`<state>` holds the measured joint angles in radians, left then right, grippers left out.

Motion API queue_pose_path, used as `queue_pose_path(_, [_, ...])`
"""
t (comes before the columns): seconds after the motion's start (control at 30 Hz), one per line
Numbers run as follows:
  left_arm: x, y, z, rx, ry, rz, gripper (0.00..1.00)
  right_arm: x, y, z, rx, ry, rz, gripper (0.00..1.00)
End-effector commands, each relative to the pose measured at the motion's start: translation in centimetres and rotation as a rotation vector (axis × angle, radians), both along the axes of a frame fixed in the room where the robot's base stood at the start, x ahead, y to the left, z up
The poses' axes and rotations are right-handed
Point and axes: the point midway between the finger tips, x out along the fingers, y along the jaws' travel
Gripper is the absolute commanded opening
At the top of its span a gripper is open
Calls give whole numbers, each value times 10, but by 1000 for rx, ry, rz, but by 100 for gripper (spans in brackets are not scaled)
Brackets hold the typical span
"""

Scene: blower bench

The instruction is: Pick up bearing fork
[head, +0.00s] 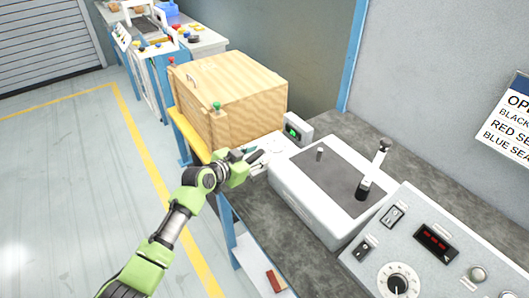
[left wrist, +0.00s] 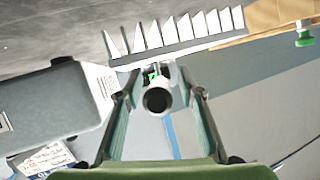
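My left gripper (head: 260,162) reaches over the bench edge in the head view, beside a small white piece at the front of the wooden box. In the left wrist view its fingers (left wrist: 157,98) stand apart, with a gap on both sides of a dark round ring (left wrist: 158,113). The ring touches neither finger; I cannot tell what it belongs to. A pale comb-like piece with several pointed teeth (left wrist: 175,42) lies just beyond the fingertips. I cannot tell for sure which thing is the bearing fork. My right gripper is not in view.
A wooden box (head: 243,88) stands behind the gripper. To the right are a small green display (head: 293,132), a white machine (head: 320,205) with an upright black-and-white lever (head: 374,170), and a control panel (head: 430,250). The floor at left is clear.

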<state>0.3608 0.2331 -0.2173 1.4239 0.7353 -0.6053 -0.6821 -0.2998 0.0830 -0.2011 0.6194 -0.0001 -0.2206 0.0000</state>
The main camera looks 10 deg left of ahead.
Motion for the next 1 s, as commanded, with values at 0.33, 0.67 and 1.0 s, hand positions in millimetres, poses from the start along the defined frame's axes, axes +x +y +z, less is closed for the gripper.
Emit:
queue_pose_path(0.33, [0, 0, -1, 1, 0, 0, 6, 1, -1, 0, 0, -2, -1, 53])
queue_pose_path(0.67, [1, 0, 1, 0, -2, 0, 0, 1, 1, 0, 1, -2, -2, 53])
queue_pose_path(1.0, [2, 0, 26, 3, -9, -1, 0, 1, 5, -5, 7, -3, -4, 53])
